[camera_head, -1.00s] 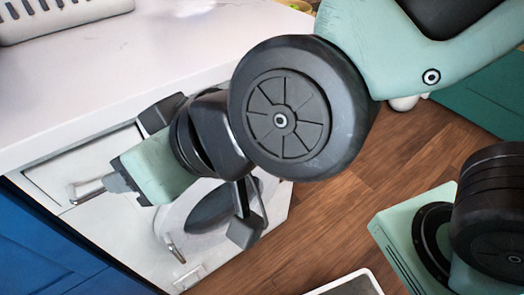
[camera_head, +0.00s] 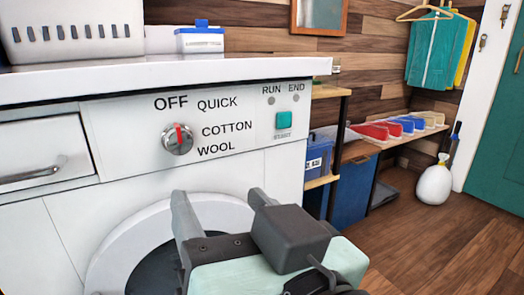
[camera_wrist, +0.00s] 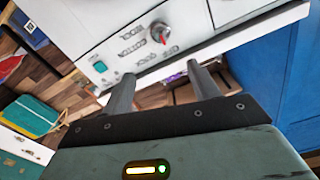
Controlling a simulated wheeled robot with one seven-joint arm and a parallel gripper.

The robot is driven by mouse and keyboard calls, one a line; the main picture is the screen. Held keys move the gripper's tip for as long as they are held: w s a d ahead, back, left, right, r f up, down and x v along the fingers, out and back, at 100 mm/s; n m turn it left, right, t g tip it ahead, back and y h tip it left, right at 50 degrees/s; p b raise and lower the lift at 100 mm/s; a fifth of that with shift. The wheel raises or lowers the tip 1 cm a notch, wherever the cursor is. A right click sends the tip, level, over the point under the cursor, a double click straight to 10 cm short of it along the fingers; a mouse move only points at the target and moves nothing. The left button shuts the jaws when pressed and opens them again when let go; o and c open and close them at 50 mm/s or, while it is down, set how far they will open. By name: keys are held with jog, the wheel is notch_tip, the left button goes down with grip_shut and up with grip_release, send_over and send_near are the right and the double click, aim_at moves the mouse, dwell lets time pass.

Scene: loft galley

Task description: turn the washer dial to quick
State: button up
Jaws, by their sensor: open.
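The washer dial (camera_head: 177,139) is a round silver knob with a red mark on the washer's white front panel (camera_head: 110,120). Its red mark points up, towards OFF. The QUICK label (camera_head: 217,104) is up and right of the knob, with COTTON and WOOL lower at the right. My gripper (camera_head: 222,196) is open and empty, below and in front of the dial, apart from it. In the wrist view the dial (camera_wrist: 160,33) shows beyond the two spread fingers (camera_wrist: 160,73), roughly centred between them.
A START button (camera_head: 283,120) sits right of the labels, under the RUN and END lamps. A drawer with a handle (camera_head: 35,172) is at the left. The white countertop (camera_head: 160,72) overhangs the panel. The round washer door (camera_head: 120,245) is behind my gripper. Wooden floor lies open at the right.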

jog(key=w+p, duration=0.1)
jog(key=p, duration=0.4)
send_near(181, 141)
jog(key=x, duration=0.8)
jog(key=c, duration=1)
